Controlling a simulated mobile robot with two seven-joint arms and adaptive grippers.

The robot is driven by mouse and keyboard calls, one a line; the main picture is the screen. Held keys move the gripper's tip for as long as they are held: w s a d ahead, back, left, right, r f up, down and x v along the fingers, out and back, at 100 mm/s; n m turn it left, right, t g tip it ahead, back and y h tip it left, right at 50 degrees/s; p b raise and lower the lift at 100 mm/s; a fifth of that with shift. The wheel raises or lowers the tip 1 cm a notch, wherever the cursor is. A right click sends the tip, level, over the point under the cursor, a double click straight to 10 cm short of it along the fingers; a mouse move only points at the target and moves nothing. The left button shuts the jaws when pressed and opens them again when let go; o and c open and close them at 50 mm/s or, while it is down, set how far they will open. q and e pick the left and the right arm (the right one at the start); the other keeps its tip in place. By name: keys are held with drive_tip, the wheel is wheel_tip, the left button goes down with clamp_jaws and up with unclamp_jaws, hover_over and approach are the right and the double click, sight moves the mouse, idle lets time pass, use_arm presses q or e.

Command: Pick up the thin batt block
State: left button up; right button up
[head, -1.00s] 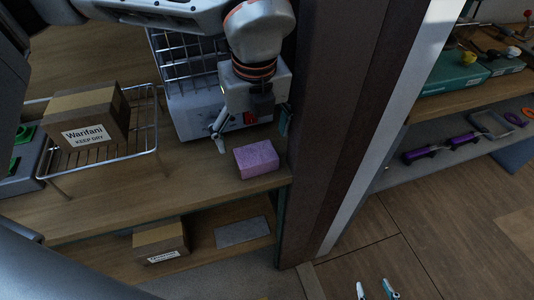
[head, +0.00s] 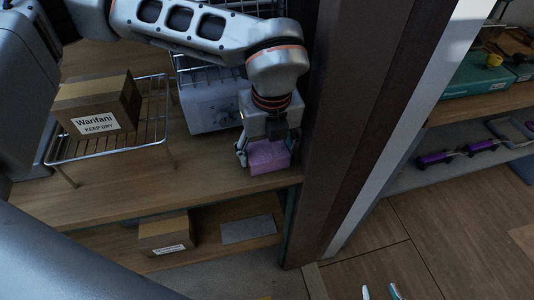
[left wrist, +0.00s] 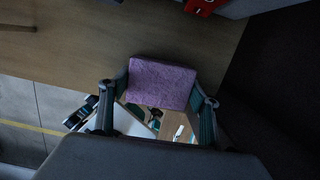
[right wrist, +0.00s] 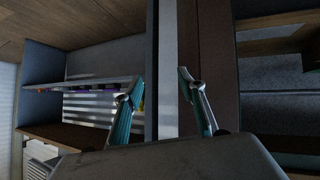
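The thin batt block, a pink-purple rough-faced block (head: 268,158), lies on the upper wooden shelf near its front right corner. My left gripper (head: 265,150) is over it, pointing down. In the left wrist view the block (left wrist: 162,83) sits between the two spread fingertips of the left gripper (left wrist: 160,88), one at each side; I see no clear grip on it. My right gripper (right wrist: 160,85) is open and empty, away from the shelf; its fingertips show at the bottom of the head view (head: 381,292).
A wire rack (head: 160,125) holds a cardboard box (head: 98,105) left of the block. A dark brown post (head: 335,130) stands close to its right. Another box (head: 165,235) and a grey slab (head: 248,229) lie on the lower shelf. The upper shelf's front is clear.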

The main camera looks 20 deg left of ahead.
use_arm(q)
drive_tip(key=shift+c, duration=1)
